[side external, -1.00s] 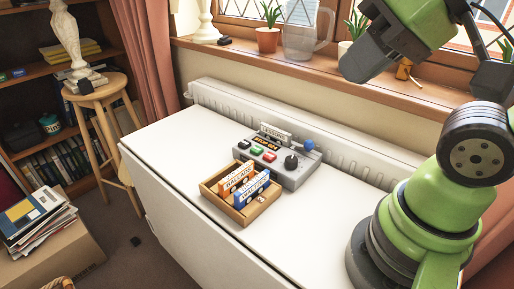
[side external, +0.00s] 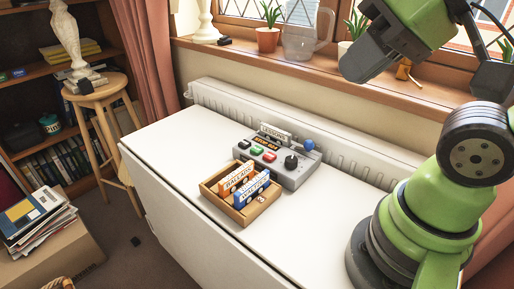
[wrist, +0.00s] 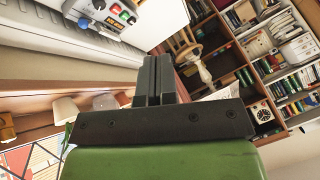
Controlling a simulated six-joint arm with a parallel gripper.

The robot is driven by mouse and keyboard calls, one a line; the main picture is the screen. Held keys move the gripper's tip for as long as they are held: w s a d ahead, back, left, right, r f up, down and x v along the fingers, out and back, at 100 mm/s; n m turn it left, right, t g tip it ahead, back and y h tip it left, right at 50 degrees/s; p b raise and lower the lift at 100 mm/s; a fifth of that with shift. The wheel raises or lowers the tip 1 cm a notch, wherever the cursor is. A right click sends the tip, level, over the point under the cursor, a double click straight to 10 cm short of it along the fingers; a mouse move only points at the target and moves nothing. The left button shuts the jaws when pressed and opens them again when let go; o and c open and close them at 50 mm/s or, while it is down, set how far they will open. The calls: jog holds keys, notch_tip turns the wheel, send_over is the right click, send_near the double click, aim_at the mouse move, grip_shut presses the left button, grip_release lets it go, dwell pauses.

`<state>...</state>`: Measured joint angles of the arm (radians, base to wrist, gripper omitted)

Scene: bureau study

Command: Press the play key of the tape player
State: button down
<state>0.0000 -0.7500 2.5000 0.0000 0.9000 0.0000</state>
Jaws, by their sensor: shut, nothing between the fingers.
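The grey tape player (side external: 292,174) sits on the white table near the radiator. It has black, green and red keys on its top, a black knob and a blue ball-shaped knob at its right end. A cassette labelled LESSONS (side external: 275,134) stands upright at its back. I cannot read which key is play. The player also shows at the top of the wrist view (wrist: 108,22), partly cut off. My gripper (wrist: 157,62) is shut and empty in the wrist view. In the side view my arm is raised at the upper right, well away from the player.
A wooden tray (side external: 262,208) holding an orange cassette (side external: 237,177) and a blue cassette (side external: 252,190) stands just in front of the player. The white table (side external: 172,160) is bare around them. A radiator (side external: 225,98) and windowsill run behind.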

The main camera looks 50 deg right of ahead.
jog(key=m+t+h, duration=0.1)
jog(key=m+t, duration=0.1)
jog(key=m, duration=0.2)
send_over(259, 148)
notch_tip(259, 148, down, 16)
jog(key=shift+r, duration=0.2)
jog(key=shift+f, duration=4.4)
jog(key=shift+f, duration=0.15)
